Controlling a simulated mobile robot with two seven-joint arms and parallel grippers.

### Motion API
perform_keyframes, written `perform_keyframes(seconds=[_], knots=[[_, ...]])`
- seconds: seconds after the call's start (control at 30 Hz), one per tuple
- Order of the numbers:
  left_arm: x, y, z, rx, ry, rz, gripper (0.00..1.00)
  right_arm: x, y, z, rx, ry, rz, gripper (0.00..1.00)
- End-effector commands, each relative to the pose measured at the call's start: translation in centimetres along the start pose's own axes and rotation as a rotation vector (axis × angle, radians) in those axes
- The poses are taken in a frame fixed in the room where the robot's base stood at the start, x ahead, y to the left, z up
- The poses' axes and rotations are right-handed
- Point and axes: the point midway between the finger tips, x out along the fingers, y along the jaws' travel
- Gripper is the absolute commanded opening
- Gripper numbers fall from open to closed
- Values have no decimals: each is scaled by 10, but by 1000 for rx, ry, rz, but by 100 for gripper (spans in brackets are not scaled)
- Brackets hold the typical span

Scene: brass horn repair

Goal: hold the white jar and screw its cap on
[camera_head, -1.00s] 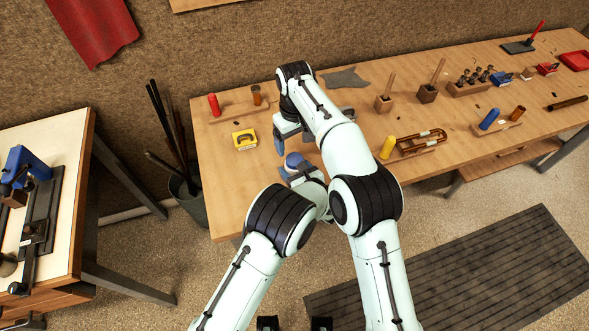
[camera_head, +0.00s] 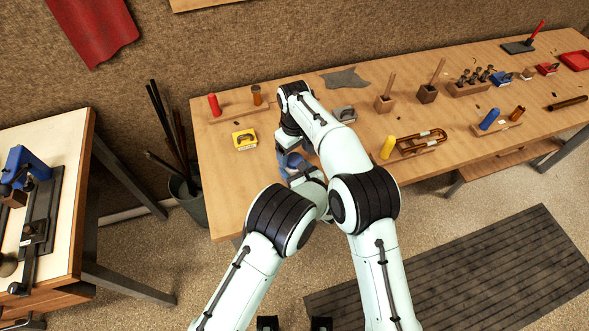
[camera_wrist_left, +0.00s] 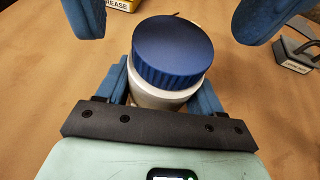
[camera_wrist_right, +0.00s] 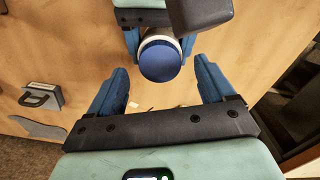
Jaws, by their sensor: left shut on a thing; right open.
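The white jar (camera_wrist_left: 160,95) stands upright in the left wrist view, between the two blue fingers of my left gripper (camera_wrist_left: 163,84), which is shut on it. The ribbed blue cap (camera_wrist_left: 172,50) sits on top of the jar; I cannot tell how far it is threaded. My right gripper (camera_wrist_right: 160,72) is open, its fingers spread wide on either side of the cap, which shows between them in the right wrist view (camera_wrist_right: 160,58). Neither right finger touches the cap. In the head view the arms hide most of the jar, and the cap (camera_head: 293,160) shows partly.
A yellow grease tin (camera_head: 245,139) stands left of the grippers. A grey metal block with a loop (camera_head: 342,113) and a grey cloth (camera_head: 345,78) lie behind to the right. A wooden rack with a red cylinder (camera_head: 214,105) is at the back left. The bench front-left is clear.

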Motion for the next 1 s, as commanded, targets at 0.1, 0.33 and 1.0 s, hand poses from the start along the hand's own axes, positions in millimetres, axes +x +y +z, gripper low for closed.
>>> perform_keyframes(seconds=[0.1,0.33,1.0], knots=[[0,0,0,-1,-1,0,0,14,0,0,0,-1,0,83],[0,0,0,-1,-1,0,0,23,0,0,0,1,0,83],[0,0,0,-1,-1,0,0,22,0,0,96,1,0,22]])
